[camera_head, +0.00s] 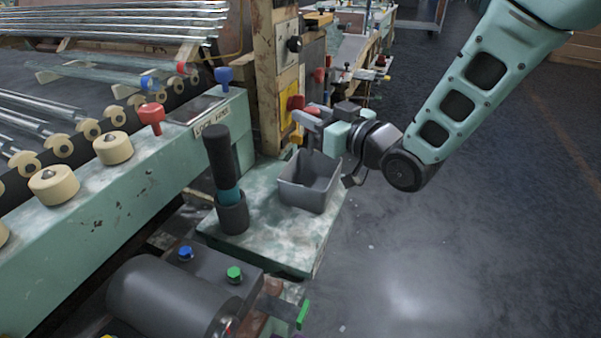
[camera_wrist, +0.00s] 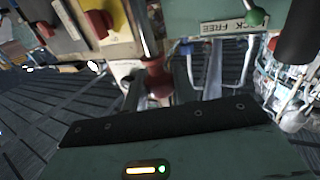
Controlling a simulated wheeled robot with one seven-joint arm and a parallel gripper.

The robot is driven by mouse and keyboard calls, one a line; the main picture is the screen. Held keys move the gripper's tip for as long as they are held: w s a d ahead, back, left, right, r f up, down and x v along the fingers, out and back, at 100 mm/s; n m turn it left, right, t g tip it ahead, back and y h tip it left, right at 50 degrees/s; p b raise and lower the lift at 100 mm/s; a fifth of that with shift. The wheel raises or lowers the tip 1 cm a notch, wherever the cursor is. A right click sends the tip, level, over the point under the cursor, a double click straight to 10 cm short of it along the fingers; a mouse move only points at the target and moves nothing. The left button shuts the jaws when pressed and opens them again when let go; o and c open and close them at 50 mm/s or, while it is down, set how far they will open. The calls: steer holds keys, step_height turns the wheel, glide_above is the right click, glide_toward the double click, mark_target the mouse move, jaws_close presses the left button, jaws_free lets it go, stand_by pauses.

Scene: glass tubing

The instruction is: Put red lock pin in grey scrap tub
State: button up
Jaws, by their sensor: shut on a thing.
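My gripper (camera_head: 306,118) is shut on a small red piece, which looks like the red lock pin (camera_head: 312,110). It holds the pin above the back part of the grey scrap tub (camera_head: 306,196). Most of the pin is hidden by the jaws in the head view. In the wrist view a dark red part (camera_wrist: 157,82) shows just in front of the gripper body. The grey tub is an open box on a pale green worn shelf. The part of its inside that shows looks bare.
A dark upright handle (camera_head: 218,150) in a cup stands left of the tub on the shelf (camera_head: 270,235). Another red knob (camera_head: 151,116) and a blue knob (camera_head: 223,76) sit on the green rail. A post with a red switch (camera_head: 295,102) stands close behind my gripper. Open floor lies right.

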mark_target(312, 153)
step_height(312, 153, down, 10)
steer(key=shift+r+b, duration=0.25)
steer(key=shift+b, duration=0.55)
steer(key=shift+f, duration=0.2)
steer(key=o, duration=1)
steer(key=shift+c, duration=0.2)
steer(key=shift+r, duration=0.15)
